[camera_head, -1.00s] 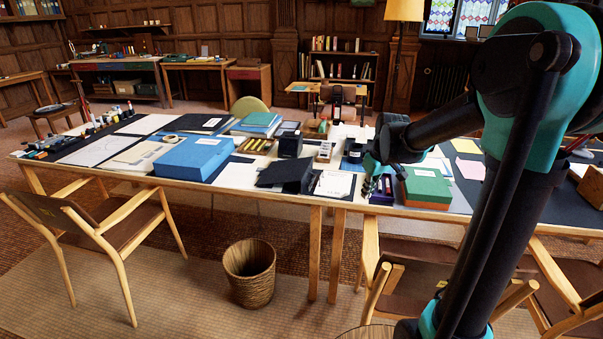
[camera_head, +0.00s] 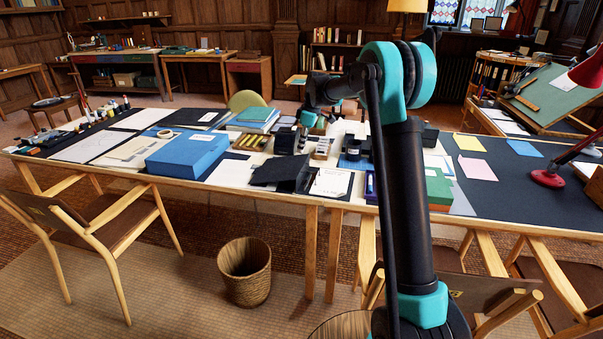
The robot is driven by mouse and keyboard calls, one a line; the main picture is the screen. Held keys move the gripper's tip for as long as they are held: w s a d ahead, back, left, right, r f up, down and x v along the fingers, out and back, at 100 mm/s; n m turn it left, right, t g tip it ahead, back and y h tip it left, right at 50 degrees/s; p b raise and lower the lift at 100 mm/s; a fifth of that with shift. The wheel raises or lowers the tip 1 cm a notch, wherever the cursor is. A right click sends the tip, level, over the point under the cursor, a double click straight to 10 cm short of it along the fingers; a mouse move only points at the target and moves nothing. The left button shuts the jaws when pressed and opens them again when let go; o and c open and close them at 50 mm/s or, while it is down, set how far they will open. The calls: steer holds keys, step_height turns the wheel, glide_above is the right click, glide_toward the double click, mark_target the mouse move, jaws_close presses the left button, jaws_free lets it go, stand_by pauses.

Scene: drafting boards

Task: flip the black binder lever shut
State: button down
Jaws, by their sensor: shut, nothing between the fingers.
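The black binder (camera_head: 286,172) lies open near the front edge of the long table, its dark cover raised on the left. A white sheet (camera_head: 331,183) lies on its right side. The binder's lever is too small to make out. My gripper (camera_head: 305,128) is above the table, farther back than the binder and slightly right of its cover. It is small in the view; its fingers are closed and nothing shows between them. It appears apart from the binder.
A large blue box (camera_head: 187,157) stands left of the binder. A green box (camera_head: 437,190) is to the right, partly behind my arm. Small boxes and desk items crowd behind the binder. A red lamp (camera_head: 548,177) stands far right. A wicker basket (camera_head: 245,270) is on the floor.

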stand_by(0.3)
steer(key=x, duration=0.9)
steer(key=shift+f, duration=0.3)
steer(key=shift+s+d+f, duration=0.2)
steer(key=shift+d+f, duration=0.5)
steer(key=shift+d, duration=0.25)
steer(key=shift+s+d+f, duration=0.2)
steer(key=shift+d+f, duration=0.25)
steer(key=shift+d, duration=0.25)
steer(key=shift+d, duration=0.1)
steer(key=shift+d+y, duration=0.2)
steer(key=shift+y, duration=0.1)
